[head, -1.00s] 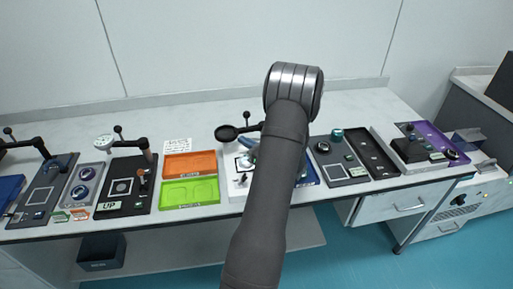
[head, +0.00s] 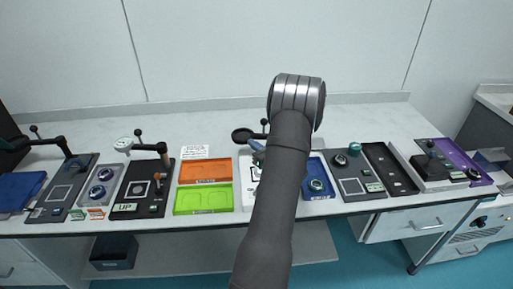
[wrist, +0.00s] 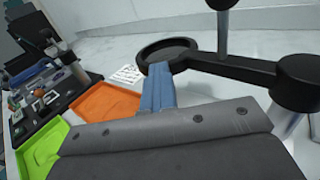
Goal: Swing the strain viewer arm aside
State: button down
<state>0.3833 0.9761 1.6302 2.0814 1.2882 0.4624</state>
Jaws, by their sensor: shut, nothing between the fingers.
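The strain viewer arm (wrist: 235,66) is a black bar with a round dark viewer (wrist: 170,48) at one end and a thick hub (wrist: 300,82) on a post at the other. An upright handle (wrist: 222,30) rises from the bar. In the head view the viewer (head: 242,135) shows left of my arm, which hides the hub. My gripper's blue fingers (wrist: 158,75) are closed together with nothing between them. Their tips overlap the viewer's near edge in the wrist view; I cannot tell whether they touch. The fingers (head: 257,146) are partly hidden in the head view.
An orange tray (head: 205,171) and a green tray (head: 203,199) lie left of my gripper. Further left stands a black plate labelled UP (head: 130,190) with a similar swing arm. A blue tray (head: 317,187) lies right of my arm. The table behind the viewer is clear.

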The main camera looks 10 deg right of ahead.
dwell(0.3)
jog(key=v, duration=0.4)
jog(key=s+a+v, duration=0.1)
jog(key=v, duration=0.4)
jog(key=a+v, duration=0.1)
jog(key=v, duration=0.4)
jog(key=shift+s, duration=0.1)
jog(key=shift+r, duration=0.1)
notch_tip(320, 180, up, 5)
jog(key=shift+f, duration=0.1)
